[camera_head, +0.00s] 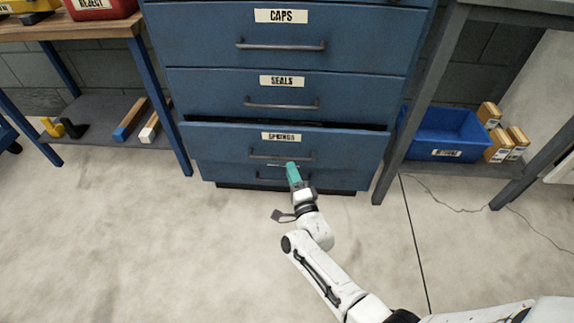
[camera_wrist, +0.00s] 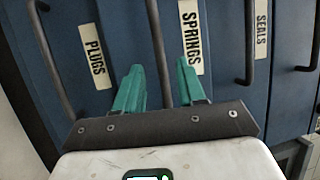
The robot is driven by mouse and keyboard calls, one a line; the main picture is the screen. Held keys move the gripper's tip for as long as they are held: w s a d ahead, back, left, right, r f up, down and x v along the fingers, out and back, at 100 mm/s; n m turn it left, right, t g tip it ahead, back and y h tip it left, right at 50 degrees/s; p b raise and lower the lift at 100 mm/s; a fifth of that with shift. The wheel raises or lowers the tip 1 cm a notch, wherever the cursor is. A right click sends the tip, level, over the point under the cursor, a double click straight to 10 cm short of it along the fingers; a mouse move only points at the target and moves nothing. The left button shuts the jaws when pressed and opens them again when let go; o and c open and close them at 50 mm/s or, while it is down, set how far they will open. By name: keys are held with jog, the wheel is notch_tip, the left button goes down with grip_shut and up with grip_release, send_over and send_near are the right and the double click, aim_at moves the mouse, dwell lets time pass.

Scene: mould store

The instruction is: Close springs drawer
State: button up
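The blue springs drawer (camera_head: 345,143) stands slightly pulled out below the seals drawer, with a dark gap along its top edge. Its label (camera_head: 281,136) and grey bar handle (camera_head: 270,155) face me. My gripper (camera_head: 292,166), with green fingers, is at the right part of this handle. In the wrist view the fingers of my gripper (camera_wrist: 159,78) are apart, with the springs handle (camera_wrist: 157,40) running between them. The springs label (camera_wrist: 190,35) shows just beyond the right finger. I cannot tell whether the fingers touch the handle or drawer front.
The plugs drawer (camera_wrist: 95,58) lies below springs, partly hidden by my gripper in the head view. The seals drawer (camera_head: 350,92) and caps drawer (camera_head: 370,35) above look shut. A blue bin (camera_head: 445,130) sits on a shelf right. The floor (camera_head: 150,240) in front is clear.

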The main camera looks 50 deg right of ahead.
jog(key=shift+b+x, duration=0.5)
jog(key=shift+x, duration=1.7)
grip_shut()
